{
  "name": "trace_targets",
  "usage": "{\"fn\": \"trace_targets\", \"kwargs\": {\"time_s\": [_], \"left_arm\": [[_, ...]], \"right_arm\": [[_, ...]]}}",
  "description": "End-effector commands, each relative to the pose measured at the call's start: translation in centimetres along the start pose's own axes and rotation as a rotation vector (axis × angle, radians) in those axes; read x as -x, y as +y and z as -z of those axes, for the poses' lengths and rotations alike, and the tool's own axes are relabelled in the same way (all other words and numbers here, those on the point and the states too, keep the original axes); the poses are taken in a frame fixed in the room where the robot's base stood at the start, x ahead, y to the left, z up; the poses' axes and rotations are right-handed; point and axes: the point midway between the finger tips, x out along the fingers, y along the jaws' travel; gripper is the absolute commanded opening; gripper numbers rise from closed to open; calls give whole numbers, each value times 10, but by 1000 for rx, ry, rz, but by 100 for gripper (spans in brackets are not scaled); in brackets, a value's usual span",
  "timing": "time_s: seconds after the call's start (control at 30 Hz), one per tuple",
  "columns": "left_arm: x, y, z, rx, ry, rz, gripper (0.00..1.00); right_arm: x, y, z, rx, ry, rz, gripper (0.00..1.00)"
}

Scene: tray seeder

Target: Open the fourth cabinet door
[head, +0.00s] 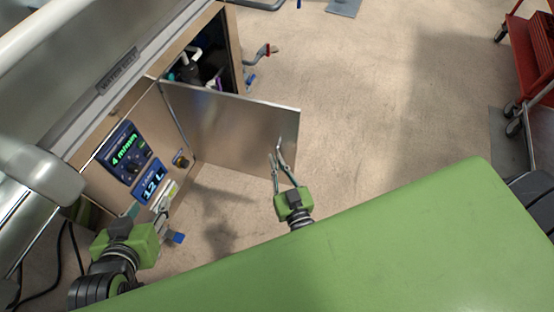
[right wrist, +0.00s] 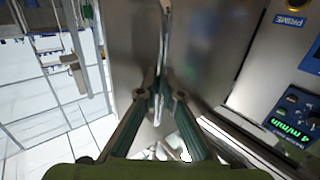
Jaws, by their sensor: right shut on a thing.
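A flat metal cabinet door (head: 230,125) stands swung out from the machine's front, with a dark opening (head: 203,62) behind it. My left gripper (head: 165,205) is low at the machine's front, near the control panel. Its fingers are small and unclear against the panel, so their opening cannot be told.
The control panel has two lit displays (head: 124,152) and a dark knob (head: 181,160). A red-handled valve (head: 266,50) sticks out beyond the opening. A red cart (head: 530,55) stands at the far right. The floor (head: 370,80) right of the door is clear.

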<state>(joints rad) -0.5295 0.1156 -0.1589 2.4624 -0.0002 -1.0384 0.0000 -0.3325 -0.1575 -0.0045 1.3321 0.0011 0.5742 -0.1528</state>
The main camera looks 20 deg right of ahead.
Motion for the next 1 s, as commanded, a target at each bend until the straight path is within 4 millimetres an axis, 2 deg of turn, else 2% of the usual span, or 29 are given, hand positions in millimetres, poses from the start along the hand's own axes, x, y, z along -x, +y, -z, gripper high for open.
{"fn": "trace_targets", "kwargs": {"time_s": [0.03,0.1,0.13,0.53,0.67,1.0], "left_arm": [[0,0,0,0,0,0,40],[0,0,0,0,0,0,40],[0,0,0,0,1,0,40],[0,1,1,0,3,-2,40],[0,0,1,0,3,-1,40],[0,0,0,0,2,-1,40]], "right_arm": [[0,0,0,2,1,1,0],[0,0,0,1,1,1,20],[0,0,0,1,1,0,24],[5,1,0,1,0,-1,24],[24,0,-2,1,-4,0,24],[94,0,-1,1,-3,0,24]]}}
